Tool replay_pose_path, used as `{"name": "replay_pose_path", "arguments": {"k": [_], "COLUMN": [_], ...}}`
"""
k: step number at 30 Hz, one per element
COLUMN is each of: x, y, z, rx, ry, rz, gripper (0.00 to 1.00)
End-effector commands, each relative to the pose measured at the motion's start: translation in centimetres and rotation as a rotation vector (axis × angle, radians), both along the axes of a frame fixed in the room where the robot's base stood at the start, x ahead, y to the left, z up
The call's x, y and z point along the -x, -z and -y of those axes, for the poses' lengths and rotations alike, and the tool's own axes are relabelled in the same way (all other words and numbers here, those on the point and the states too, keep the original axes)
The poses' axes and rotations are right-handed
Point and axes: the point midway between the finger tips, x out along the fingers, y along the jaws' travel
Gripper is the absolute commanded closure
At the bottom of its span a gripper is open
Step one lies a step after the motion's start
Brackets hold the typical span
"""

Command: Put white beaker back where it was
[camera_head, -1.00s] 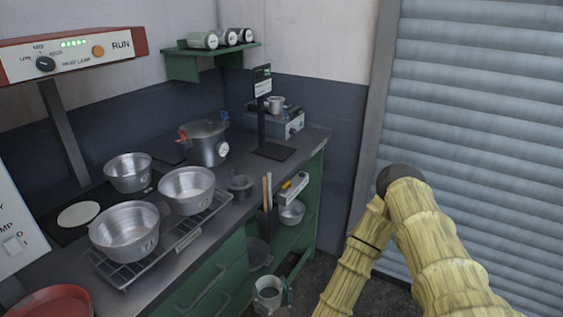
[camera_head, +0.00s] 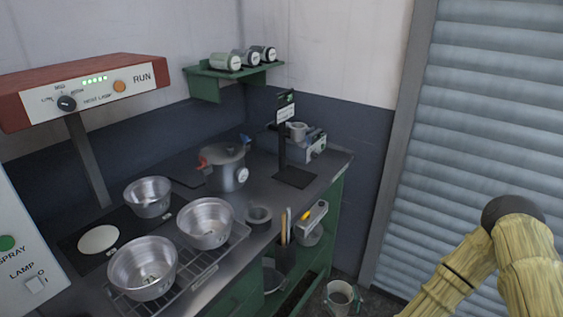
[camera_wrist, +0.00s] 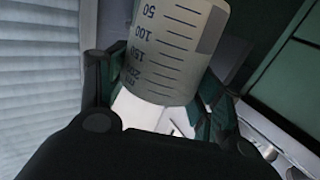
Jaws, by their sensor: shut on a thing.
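The white beaker (camera_wrist: 175,45), marked with a graduated scale, is held between the fingers of my gripper (camera_wrist: 160,100) in the wrist view. Its printed numbers appear upside down there. In the head view the beaker (camera_head: 339,299) is low at the bottom edge, beyond the front of the green cabinet. Its open rim faces up and its inside looks dark. Green parts of my gripper (camera_head: 357,301) show beside it on the right. The lower part of the beaker is cut off by the frame.
Open green shelves (camera_head: 316,259) lie under the counter's right end. A roller shutter (camera_head: 487,120) stands at right.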

Motion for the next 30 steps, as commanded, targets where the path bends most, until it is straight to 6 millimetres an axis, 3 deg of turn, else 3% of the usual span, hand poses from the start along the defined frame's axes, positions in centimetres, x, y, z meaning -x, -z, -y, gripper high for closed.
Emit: {"name": "replay_pose_path", "arguments": {"k": [1,18,30], "x": [0.0,0.1,0.1], "y": [-2.1,-12.8,-18.2], "z": [0.0,0.2,0.2], "rx": [0.000,0.000,0.000], "ry": [0.001,0.004,0.004], "rz": [0.000,0.000,0.000], "gripper": [0.63,0.63,0.63]}}
